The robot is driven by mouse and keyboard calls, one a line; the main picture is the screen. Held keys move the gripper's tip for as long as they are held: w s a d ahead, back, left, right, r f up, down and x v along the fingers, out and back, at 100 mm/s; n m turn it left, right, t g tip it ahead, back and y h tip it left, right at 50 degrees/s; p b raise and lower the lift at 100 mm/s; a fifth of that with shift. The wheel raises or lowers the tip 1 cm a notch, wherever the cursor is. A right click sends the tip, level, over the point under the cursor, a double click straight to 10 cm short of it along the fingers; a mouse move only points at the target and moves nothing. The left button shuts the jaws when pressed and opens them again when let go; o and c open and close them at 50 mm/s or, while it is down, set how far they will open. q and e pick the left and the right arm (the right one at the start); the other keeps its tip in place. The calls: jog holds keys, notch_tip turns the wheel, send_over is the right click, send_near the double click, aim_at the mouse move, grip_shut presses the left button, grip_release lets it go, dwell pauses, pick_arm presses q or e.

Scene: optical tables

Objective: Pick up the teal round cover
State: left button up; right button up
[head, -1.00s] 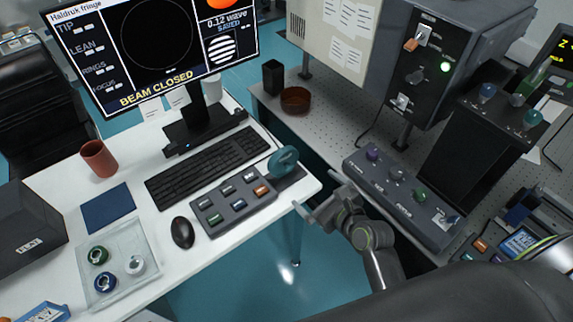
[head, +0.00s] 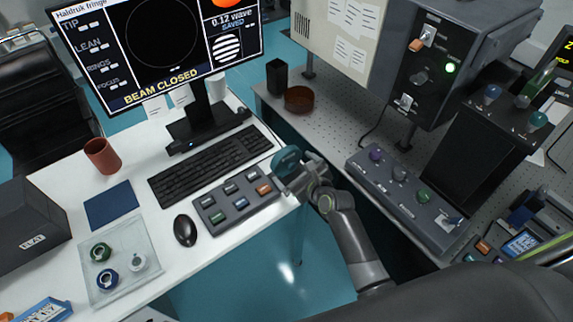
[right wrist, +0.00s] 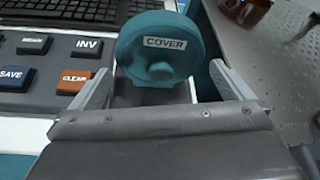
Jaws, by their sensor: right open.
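The teal round cover (head: 286,160) stands upright at the right corner of the white desk, by the button panel. In the right wrist view the cover (right wrist: 160,48) bears the label "COVER" and has a small knob low on its face. My right gripper (head: 292,183) is open, with its fingers pointing at the cover. In the right wrist view the gripper's two fingers (right wrist: 163,88) are on either side of the cover's lower part, with visible gaps. I cannot tell how deep the cover is between them. My left gripper is not in view.
The button panel (head: 238,203) lies just left of the cover, with the keyboard (head: 211,166) behind it. A mouse (head: 185,230) and a clear tray (head: 150,279) with rings are further left. The perforated optical table (head: 335,121) with a control box (head: 404,199) is to the right.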

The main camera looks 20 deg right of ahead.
aim_at(289, 164)
jog(key=shift+x, duration=1.3)
jog(key=shift+r, duration=0.1)
jog(key=c, duration=0.9)
